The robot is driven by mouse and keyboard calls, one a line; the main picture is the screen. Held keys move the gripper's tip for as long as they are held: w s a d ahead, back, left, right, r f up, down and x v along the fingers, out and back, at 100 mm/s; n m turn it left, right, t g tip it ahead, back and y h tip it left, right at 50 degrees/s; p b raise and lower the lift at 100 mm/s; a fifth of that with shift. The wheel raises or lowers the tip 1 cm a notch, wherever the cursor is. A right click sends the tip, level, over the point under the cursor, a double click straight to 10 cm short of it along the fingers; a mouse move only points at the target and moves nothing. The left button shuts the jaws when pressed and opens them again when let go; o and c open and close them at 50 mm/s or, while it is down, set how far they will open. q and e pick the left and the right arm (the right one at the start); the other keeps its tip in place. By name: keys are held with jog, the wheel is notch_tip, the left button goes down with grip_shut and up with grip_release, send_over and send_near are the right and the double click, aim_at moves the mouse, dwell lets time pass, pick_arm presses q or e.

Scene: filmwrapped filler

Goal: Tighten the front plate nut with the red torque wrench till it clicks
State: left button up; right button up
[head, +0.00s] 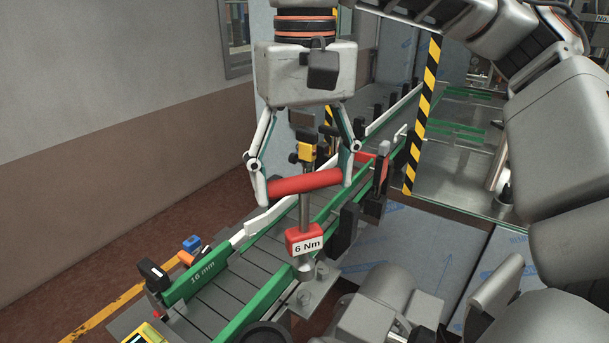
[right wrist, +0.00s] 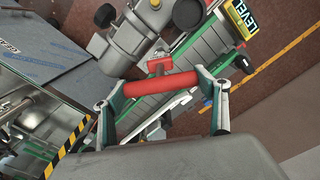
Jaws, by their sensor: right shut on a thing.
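The torque wrench has a red crossbar handle (head: 290,185), a grey shaft and a red block marked "6 Nm" (head: 305,240). It stands about upright, its socket (head: 305,270) down at a small grey plate (head: 322,288) beside the green conveyor rail. The nut under the socket is hidden. My right gripper (head: 305,182) comes from above and is shut on the handle, fingers at its two ends. In the right wrist view the handle (right wrist: 162,84) spans between the fingertips of my right gripper (right wrist: 160,90). My left gripper is not in view.
The conveyor has green guide rails (head: 250,312), one marked "16 mm" (head: 195,275). A grey motor unit (right wrist: 150,28) with black round parts sits close to the wrench. A yellow-black striped post (head: 424,110) rises behind at right. Open floor lies left of the conveyor.

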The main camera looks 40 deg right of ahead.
aim_at(304, 230)
jog(key=shift+f, duration=0.65)
jog(key=shift+f+b, duration=0.65)
jog(key=shift+f, duration=1.25)
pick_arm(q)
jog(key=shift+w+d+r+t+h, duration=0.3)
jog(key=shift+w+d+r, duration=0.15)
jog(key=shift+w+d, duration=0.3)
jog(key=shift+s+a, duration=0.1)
pick_arm(e)
jog(key=shift+p, duration=0.45)
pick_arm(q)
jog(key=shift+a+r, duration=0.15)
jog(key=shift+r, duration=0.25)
